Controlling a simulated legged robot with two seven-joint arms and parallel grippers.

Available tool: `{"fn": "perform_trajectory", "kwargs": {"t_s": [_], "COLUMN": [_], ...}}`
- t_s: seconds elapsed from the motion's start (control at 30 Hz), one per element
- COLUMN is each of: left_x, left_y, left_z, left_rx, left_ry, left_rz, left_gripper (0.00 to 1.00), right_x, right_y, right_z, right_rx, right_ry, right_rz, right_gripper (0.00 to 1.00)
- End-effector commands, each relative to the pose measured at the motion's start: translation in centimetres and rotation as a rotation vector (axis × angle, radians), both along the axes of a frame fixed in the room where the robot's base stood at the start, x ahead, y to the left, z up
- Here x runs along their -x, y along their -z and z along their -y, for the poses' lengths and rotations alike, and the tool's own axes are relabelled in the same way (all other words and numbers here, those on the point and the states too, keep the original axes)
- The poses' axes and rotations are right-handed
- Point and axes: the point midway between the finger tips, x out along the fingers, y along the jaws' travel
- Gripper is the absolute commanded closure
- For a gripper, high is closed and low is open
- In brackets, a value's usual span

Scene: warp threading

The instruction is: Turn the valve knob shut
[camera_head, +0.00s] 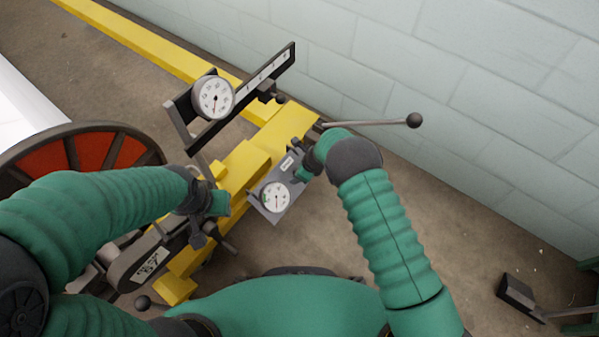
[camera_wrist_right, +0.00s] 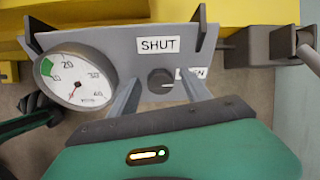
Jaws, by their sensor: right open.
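The valve knob (camera_wrist_right: 159,79) is a dark round knob on a grey panel (camera_wrist_right: 212,50), seen in the right wrist view. A short white mark on it points right, toward the partly hidden OPEN label (camera_wrist_right: 196,74). The SHUT label (camera_wrist_right: 158,45) is above it. My right gripper (camera_wrist_right: 160,88) is open, with one finger on each side of the knob; I cannot tell whether they touch it. In the head view my right gripper (camera_head: 307,168) is at the panel and hides the knob. My left gripper (camera_head: 207,212) is by the yellow frame; its jaws are unclear.
A round gauge (camera_wrist_right: 75,78) with a green sector sits left of the knob on the panel. A larger gauge (camera_head: 213,97) on a black bar stands behind. A rod with a black ball (camera_head: 414,120) sticks out right. A pale block wall (camera_head: 400,60) closes the back.

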Motion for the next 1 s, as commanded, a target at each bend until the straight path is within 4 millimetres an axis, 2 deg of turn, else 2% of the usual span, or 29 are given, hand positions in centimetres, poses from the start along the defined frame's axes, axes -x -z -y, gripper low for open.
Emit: {"fn": "perform_trajectory", "kwargs": {"t_s": [0.07, 0.4, 0.5, 0.77, 1.0], "left_x": [0.0, -0.01, -0.01, 0.0, 0.0], "left_y": [-0.03, -0.02, -0.02, -0.02, 0.04], "left_z": [0.0, 0.0, 0.0, 0.0, 0.0], "left_rx": [0.0, 0.0, 0.0, 0.0, 0.0], "left_ry": [0.0, 0.0, 0.0, 0.0, 0.0], "left_rz": [0.0, 0.0, 0.0, 0.0, 0.0], "left_gripper": [0.64, 0.64, 0.64, 0.64, 0.64], "right_x": [0.0, -0.01, -0.01, -0.02, 0.0], "right_y": [-0.04, -0.04, -0.04, -0.06, -0.1], "right_z": [0.02, 0.05, 0.05, 0.07, 0.07], "right_rx": [0.0, 0.0, 0.0, 0.006, 0.037], "right_ry": [0.0, 0.0, 0.0, -0.011, -0.089], "right_rz": [0.0, 0.0, 0.0, 0.008, 0.053], "right_gripper": [0.45, 0.89, 1.0, 1.0, 1.0]}}
